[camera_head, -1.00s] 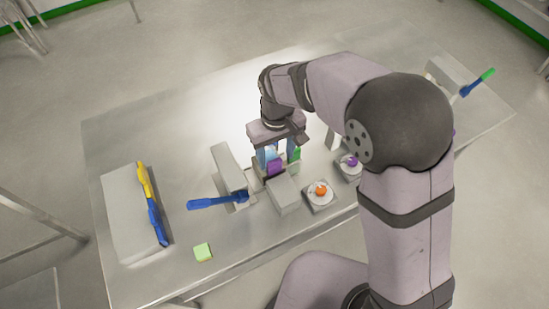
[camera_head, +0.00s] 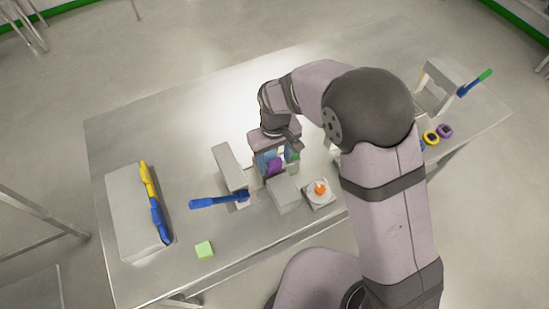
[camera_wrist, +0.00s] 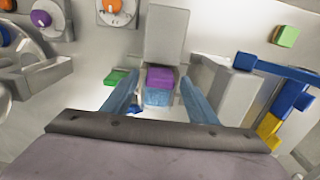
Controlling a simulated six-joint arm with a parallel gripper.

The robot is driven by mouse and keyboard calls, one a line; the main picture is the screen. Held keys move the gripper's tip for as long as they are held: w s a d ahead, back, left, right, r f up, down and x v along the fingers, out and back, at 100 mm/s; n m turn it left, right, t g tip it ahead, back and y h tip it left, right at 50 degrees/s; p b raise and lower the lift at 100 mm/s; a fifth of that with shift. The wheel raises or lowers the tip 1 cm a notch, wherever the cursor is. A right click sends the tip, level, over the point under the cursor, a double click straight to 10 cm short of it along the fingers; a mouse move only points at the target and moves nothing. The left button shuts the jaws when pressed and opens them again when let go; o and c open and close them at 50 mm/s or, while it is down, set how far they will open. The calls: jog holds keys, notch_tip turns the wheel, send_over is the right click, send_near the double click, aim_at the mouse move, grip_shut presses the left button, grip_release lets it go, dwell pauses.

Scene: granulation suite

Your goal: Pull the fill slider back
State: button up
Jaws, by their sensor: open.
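A purple block (camera_wrist: 160,76) stands against a grey box (camera_wrist: 166,34) in the wrist view, with a light blue part (camera_wrist: 158,97) just on its near side. I take the purple block to be the fill slider, though no label shows. In the head view the purple block (camera_head: 274,168) is partly hidden by my gripper (camera_head: 276,166). In the wrist view my gripper (camera_wrist: 160,80) is open, with one pale blue finger on each side of the purple block and a visible gap at both sides.
A green block (camera_wrist: 118,78) lies just left of the fingers in the wrist view. An orange knob (camera_head: 319,188) is to the right. Bare table lies behind.

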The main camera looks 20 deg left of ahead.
jog(key=shift+f, duration=0.55)
jog(key=c, duration=1.2)
jog(key=s+d, duration=0.7)
jog(key=o, duration=1.2)
jog(key=shift+r, duration=0.1)
